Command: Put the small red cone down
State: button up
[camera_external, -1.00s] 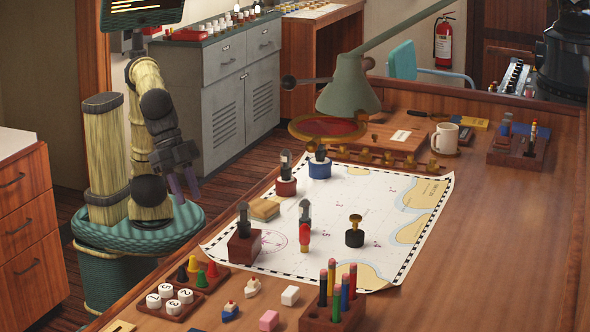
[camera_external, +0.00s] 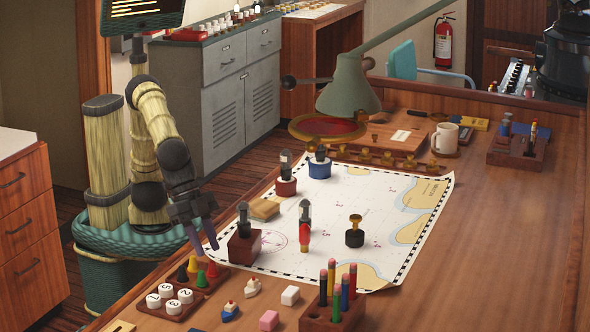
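The small red cone (camera_external: 212,269) stands in a low wooden tray at the front left of the table, beside a green cone (camera_external: 201,280), a yellow cone (camera_external: 192,265) and a black cone (camera_external: 182,273). My gripper (camera_external: 207,247) points down just above and behind these cones.
The tray (camera_external: 178,311) also holds white numbered discs. A dark red block with a stamp (camera_external: 244,248) stands right of my gripper on the chart (camera_external: 340,215).

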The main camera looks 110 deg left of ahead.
aim_at(212, 261)
jog(key=x, duration=0.5)
jog(key=shift+s+a+f+b, duration=0.2)
jog(key=shift+f+b, duration=0.1)
jog(key=shift+b, duration=0.05)
dwell(0.4)
grip_shut()
